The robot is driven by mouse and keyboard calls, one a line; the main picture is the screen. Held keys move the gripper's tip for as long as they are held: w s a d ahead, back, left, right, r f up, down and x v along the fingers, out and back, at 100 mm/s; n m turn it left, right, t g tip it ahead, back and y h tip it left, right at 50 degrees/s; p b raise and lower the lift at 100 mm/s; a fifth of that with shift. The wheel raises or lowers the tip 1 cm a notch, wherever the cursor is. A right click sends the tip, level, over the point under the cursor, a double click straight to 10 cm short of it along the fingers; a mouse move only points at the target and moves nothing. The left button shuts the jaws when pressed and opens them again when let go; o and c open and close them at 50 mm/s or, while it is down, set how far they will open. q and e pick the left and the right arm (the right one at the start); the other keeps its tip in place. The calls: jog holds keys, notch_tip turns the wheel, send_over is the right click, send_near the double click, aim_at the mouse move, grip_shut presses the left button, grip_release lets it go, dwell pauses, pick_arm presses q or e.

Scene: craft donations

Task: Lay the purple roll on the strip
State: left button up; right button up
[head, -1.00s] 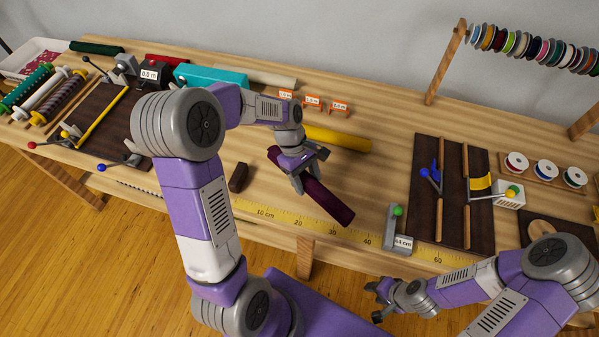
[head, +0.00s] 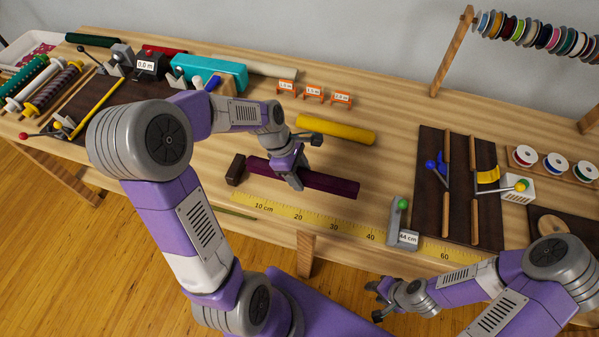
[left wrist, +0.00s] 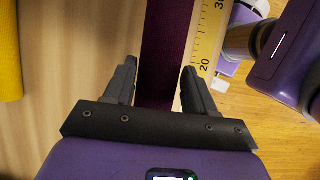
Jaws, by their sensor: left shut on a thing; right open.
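The dark purple roll (head: 333,184) is in my left gripper (head: 293,178), whose fingers straddle it near its middle. The roll lies nearly parallel to the yellow measuring strip (head: 320,225), just behind it, not over it. Its left end is close to a dark brown block (head: 236,169); I cannot tell whether they touch. In the left wrist view the roll (left wrist: 166,40) runs between the fingers (left wrist: 160,85), beside the strip (left wrist: 207,40). Whether it touches the table is unclear. My right gripper (head: 380,300) is open and empty in front of the table.
A grey stop with a green knob and a "44 cm" label (head: 402,225) stands at the strip. A yellow roll (head: 336,129) lies behind my left gripper. A dark cutting board (head: 460,190) is at right. Small orange price stands (head: 314,94) are further back.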

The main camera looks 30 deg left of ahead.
pick_arm(q)
notch_tip(320, 180, down, 3)
jog(key=b, duration=0.2)
jog(key=shift+f+b, duration=0.15)
jog(key=shift+b, duration=0.25)
jog(key=shift+f, duration=0.65)
pick_arm(e)
jog(key=shift+f, duration=1.9)
pick_arm(q)
jog(key=o, duration=1.2)
jog(key=shift+o, duration=0.2)
jog(key=shift+r, duration=0.1)
jog(key=p+v, duration=0.2)
jog(key=v, duration=0.4)
jog(key=shift+a+r, duration=0.1)
jog(key=shift+a, duration=0.05)
jog(key=shift+s+a+r+p, duration=0.1)
jog(key=shift+a+r+p, duration=0.2)
jog(key=shift+r, duration=0.2)
pick_arm(e)
jog(key=shift+r, duration=1.55)
